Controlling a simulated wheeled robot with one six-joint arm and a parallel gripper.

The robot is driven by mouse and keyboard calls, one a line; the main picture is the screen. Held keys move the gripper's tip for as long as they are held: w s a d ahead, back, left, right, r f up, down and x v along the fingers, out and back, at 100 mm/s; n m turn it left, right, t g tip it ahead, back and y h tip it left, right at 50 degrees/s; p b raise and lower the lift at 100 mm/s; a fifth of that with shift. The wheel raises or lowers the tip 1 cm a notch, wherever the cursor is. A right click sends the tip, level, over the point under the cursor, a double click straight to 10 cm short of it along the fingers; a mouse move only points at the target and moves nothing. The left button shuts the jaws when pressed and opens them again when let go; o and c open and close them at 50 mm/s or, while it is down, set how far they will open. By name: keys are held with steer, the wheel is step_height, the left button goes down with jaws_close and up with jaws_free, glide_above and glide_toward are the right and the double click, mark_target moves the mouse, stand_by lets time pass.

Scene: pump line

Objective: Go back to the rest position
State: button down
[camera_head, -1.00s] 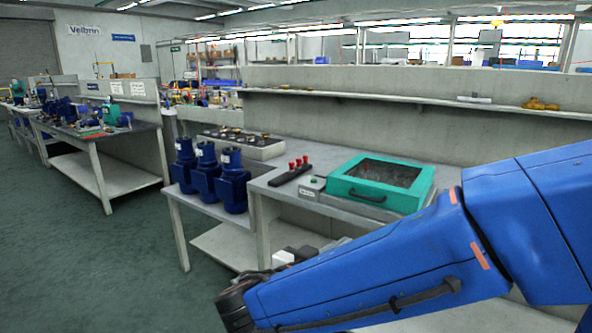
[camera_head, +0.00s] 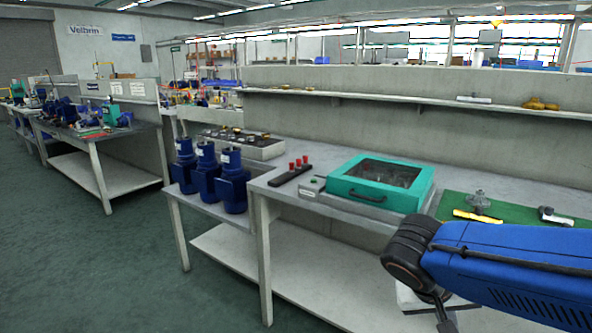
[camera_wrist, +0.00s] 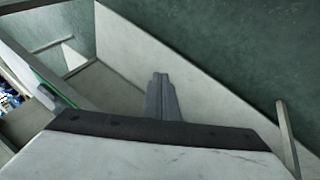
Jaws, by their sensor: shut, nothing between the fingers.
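My gripper (camera_wrist: 161,80) shows in the wrist view with its grey fingers together and nothing between them. It hangs in the air, with the pale lower shelf and green floor seen beyond it. In the head view my blue arm reaches in from the right edge, in front of the workbench (camera_head: 330,207). Its dark wrist joint points down and left, and the gripper end is mostly cut off by the bottom edge.
A teal-framed box (camera_head: 378,182) with a dark window stands on the workbench. Several blue pumps (camera_head: 232,180) stand on a lower table at its left. A green mat (camera_head: 520,215) with metal parts lies beside my arm. The floor at left is clear.

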steer(key=shift+s+a+n+t+y, duration=0.25)
steer(key=shift+s+n+t+y, duration=0.25)
steer(key=shift+s+y, duration=0.4)
steer(key=shift+s+a+n+t+y, duration=0.2)
steer(key=shift+s+n+t+y, duration=0.15)
steer(key=shift+s+n+y, duration=0.55)
steer(key=shift+s+a+n+t+y, duration=0.25)
steer(key=shift+s+t+y, duration=0.3)
steer(key=shift+y, duration=0.65)
